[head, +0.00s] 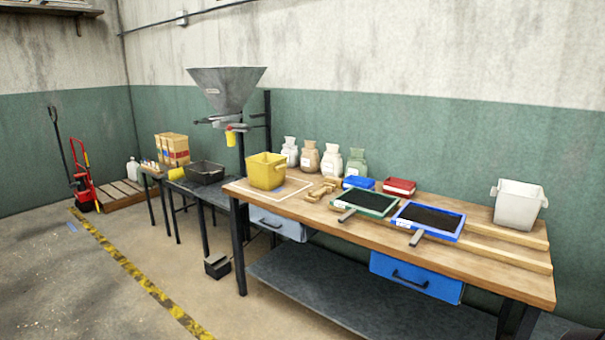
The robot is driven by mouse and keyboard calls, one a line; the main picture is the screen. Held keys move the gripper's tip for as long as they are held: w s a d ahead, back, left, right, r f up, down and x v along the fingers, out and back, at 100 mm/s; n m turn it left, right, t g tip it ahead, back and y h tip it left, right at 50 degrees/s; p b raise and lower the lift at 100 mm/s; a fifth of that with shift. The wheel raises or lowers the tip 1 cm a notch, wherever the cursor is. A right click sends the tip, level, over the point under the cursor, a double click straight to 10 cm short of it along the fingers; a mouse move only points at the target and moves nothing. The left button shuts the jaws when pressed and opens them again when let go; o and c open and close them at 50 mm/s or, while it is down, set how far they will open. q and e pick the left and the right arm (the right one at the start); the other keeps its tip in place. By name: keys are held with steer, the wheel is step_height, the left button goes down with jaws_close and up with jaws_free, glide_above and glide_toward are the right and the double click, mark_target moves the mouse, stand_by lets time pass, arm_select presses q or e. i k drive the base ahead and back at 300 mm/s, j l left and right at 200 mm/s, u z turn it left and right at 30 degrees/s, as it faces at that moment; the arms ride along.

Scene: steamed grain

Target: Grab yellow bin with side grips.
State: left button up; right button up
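In the head view a yellow bin (266,172) stands upright on the left end of the wooden workbench (480,268). It sits in or on a pale marked outline on the bench top. A grip tab shows at its upper rim on the right; the side grips are small at this distance. Its inside is mostly hidden. Neither of my grippers is in view, and nothing touches the bin.
A white bin (518,204) stands at the bench's right end. Green (366,204) and blue (429,220) framed trays lie mid-bench, with several sacks (332,160) behind. A metal hopper (227,90) rises to the left. Floor (90,285) at front left is open.

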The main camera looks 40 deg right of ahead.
mark_target(267, 171)
steer(key=z, duration=1.15)
steer(key=i+j, duration=0.1)
steer(key=i, duration=0.55)
steer(key=i+j, duration=0.1)
steer(key=i, duration=0.5)
steer(key=j+u, duration=0.05)
